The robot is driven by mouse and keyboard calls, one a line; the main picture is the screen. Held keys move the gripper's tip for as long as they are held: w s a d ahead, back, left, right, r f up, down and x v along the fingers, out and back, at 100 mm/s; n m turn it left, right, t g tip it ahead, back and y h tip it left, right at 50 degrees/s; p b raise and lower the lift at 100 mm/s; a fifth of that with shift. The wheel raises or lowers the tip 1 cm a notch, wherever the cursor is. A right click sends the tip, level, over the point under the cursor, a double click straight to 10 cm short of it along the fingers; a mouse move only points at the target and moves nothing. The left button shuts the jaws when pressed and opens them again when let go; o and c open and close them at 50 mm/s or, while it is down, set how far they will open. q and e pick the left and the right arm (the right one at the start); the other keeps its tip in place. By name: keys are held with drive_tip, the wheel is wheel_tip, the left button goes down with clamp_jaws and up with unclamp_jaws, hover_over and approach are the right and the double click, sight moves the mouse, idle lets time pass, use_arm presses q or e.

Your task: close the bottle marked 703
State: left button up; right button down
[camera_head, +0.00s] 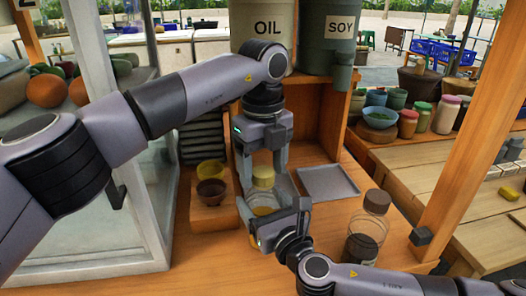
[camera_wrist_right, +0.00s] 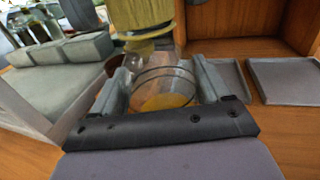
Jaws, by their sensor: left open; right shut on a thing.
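A clear bottle with yellow contents (camera_head: 262,208) stands at the counter's middle; it also shows in the right wrist view (camera_wrist_right: 163,88). My right gripper (camera_head: 272,210) is shut on its body, one finger on each side. A yellow cap (camera_head: 263,176) is directly above the bottle and fills the top of the right wrist view (camera_wrist_right: 138,18). I cannot tell whether it touches the bottle mouth. My left gripper (camera_head: 264,166) points down from above, open, its fingers on either side of the cap. No 703 marking is readable; the grippers hide part of the bottle.
A second bottle with a brown cap (camera_head: 366,236) stands to the right, near my right arm. A grey tray (camera_head: 328,182) lies behind. A dark bowl (camera_head: 211,192) and a yellow bowl (camera_head: 211,169) stand left on a wooden stand. OIL (camera_head: 266,28) and SOY (camera_head: 340,27) containers are above.

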use_arm(q)
drive_tip(key=shift+f, duration=0.15)
drive_tip(key=c, duration=1.1)
drive_tip(key=m, duration=2.1)
drive_tip(key=o, duration=1.2)
drive_tip(key=shift+o, duration=0.2)
